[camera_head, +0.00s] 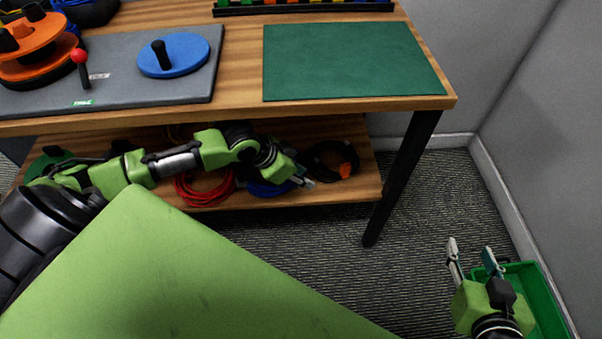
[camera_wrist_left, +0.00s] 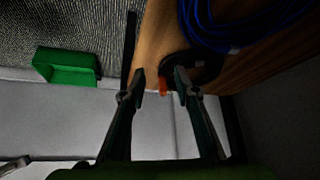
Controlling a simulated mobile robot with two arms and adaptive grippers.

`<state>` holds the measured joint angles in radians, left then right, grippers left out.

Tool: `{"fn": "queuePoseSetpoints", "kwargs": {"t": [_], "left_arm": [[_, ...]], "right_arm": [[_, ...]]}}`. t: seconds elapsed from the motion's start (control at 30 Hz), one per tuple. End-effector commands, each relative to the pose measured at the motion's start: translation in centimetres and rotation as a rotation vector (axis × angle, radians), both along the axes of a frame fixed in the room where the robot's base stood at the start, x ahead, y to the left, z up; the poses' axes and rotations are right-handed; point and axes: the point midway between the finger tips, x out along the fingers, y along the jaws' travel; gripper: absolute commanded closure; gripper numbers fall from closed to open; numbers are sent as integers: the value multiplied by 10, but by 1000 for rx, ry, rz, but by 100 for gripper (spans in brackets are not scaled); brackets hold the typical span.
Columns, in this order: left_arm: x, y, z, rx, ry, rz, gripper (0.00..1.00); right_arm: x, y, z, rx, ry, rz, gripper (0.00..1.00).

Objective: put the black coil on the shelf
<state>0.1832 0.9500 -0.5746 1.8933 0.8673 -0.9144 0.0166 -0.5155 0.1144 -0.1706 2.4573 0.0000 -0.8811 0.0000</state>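The black coil (camera_head: 318,153) lies on the lower wooden shelf (camera_head: 366,186) near its right end, with an orange clip (camera_head: 346,170) on it. My left gripper (camera_head: 306,182) is beside the coil's left front edge, between it and the blue coil. In the left wrist view the fingers (camera_wrist_left: 160,78) are apart; the orange clip (camera_wrist_left: 165,86) shows between them, and part of the black coil (camera_wrist_left: 207,68) shows behind the right finger. I cannot tell whether they touch. My right gripper (camera_head: 472,258) is open and empty over the green bin.
A red coil (camera_head: 205,188) and a blue coil (camera_head: 266,189) lie on the shelf to the left. The tabletop above carries a green mat (camera_head: 350,62) and a grey board (camera_head: 120,95). A black table leg (camera_head: 400,180) stands right. The green bin (camera_head: 545,300) is on the floor.

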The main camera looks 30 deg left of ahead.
Motion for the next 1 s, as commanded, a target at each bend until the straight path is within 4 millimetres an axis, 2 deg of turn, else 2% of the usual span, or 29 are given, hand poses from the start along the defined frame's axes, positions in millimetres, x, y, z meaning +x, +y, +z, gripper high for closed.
{"fn": "queuePoseSetpoints", "kwargs": {"t": [0.07,0.17,0.27,0.33,0.4,0.47,0.57,0.7,0.83,1.0], "left_arm": [[-4,-2,0,-4,-1,-3,71],[-11,-25,-2,-31,-19,-24,71],[-24,-73,3,-86,-70,-54,71],[-36,-109,14,-135,-126,-57,71],[-45,-136,31,-180,-193,-29,71],[-50,-148,48,-208,-248,15,71],[-58,-148,75,-227,-326,120,71],[-67,-123,99,-207,-392,266,71],[-73,-103,108,-178,-417,348,71],[-75,-96,111,-166,-425,371,71]], "right_arm": [[-3,-1,-3,-4,18,-1,60],[-4,-2,-5,-7,27,-2,60],[-4,-2,-6,-7,28,-2,60],[-4,-2,-5,-7,28,-2,60],[-4,-2,-5,-7,27,-2,60],[-4,-2,-5,-7,27,-2,60],[-4,-2,-5,-7,27,-2,60],[-4,-2,-5,-7,27,-2,60],[-4,-2,-5,-6,26,-2,60],[-4,-2,-5,-6,26,-2,60]]}}
